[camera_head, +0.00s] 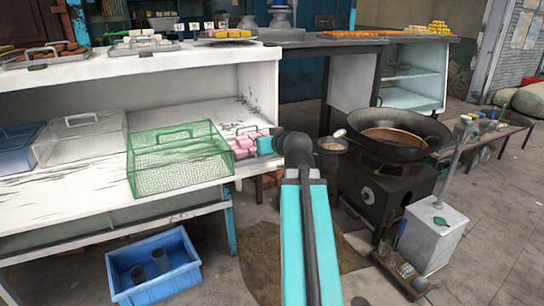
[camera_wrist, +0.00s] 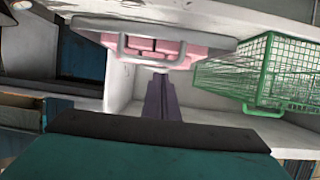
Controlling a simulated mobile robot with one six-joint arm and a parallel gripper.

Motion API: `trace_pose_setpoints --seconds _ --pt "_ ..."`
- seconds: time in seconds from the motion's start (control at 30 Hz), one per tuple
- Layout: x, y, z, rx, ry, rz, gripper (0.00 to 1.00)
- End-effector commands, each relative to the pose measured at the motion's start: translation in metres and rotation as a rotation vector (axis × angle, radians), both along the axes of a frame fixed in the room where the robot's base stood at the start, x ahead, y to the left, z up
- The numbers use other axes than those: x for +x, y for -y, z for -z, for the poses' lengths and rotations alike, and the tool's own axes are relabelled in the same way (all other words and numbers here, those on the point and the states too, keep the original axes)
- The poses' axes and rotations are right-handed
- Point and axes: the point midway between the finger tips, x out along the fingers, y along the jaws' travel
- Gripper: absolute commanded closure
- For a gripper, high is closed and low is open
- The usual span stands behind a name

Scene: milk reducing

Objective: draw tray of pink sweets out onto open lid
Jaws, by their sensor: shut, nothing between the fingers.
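The tray (camera_head: 234,157) of pink sweets (camera_head: 243,146) sits on the lower white shelf, at its right end. In the wrist view the tray (camera_wrist: 215,46) fills the top middle, with pink sides and a grey bar handle (camera_wrist: 153,62) facing me. My gripper (camera_wrist: 159,73) is shut and empty, its dark fingers pointing at the tray close by the handle. I cannot tell whether they touch it. My dark wrist hides part of this spot in the head view. I cannot make out for certain which surface is the open lid.
A green wire basket (camera_head: 180,165) stands left of the tray, with clear (camera_head: 80,138) and blue (camera_head: 18,148) boxes further left. A blue crate (camera_head: 153,266) is on the floor. A wok (camera_head: 395,128) on a black stove stands to the right.

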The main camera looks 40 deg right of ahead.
Motion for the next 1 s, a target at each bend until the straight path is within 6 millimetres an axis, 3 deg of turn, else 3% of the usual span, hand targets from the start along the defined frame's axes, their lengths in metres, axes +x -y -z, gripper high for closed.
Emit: trace_pose_setpoints --seconds 0.57,1.0 --pt "-0.011 -0.005 0.004 -0.001 0.000 0.006 1.00" --pt "-0.046 -0.016 0.004 0.001 -0.002 0.005 1.00"
